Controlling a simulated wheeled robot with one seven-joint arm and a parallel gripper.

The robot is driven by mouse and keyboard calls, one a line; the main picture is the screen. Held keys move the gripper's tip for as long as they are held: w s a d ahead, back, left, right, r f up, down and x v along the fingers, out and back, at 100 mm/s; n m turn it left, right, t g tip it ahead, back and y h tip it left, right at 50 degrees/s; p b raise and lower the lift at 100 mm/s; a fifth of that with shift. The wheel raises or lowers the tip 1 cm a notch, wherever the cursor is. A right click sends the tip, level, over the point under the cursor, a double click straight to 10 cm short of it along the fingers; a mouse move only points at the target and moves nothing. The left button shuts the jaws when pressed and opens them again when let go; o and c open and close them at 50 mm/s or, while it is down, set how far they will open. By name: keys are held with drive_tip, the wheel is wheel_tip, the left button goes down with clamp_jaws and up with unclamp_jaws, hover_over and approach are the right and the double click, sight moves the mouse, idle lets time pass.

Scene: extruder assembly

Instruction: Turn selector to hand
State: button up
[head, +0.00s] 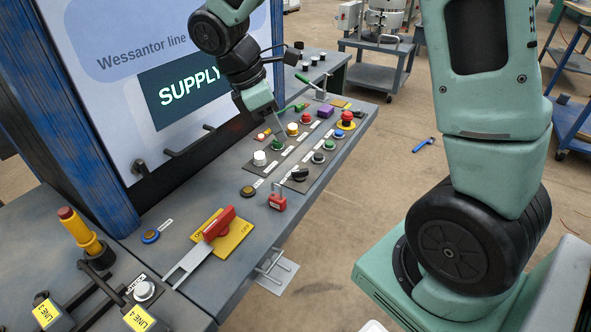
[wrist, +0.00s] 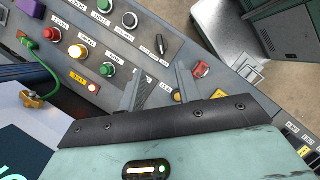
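The selector is a black knob (head: 299,174) on a dark plate near the front edge of the sloped console. It also shows in the wrist view as a black elongated knob (wrist: 159,45) beyond my fingertips. Its label is too small to read. My gripper (head: 279,125) is above the console's button rows, behind the selector and apart from it. In the wrist view my gripper (wrist: 160,71) has its two fingers spread, with nothing held between them.
A green button (head: 277,145), white button (head: 259,158) and black button (head: 318,158) are near the selector. A red padlock (head: 278,198) hangs in front, and a red-handled switch (head: 219,224) is on a yellow plate.

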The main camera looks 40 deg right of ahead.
sight(301, 170)
drive_tip(key=b+x, duration=0.3)
drive_tip(key=x, duration=0.9)
drive_tip(key=shift+f, duration=0.3)
clamp_jaws()
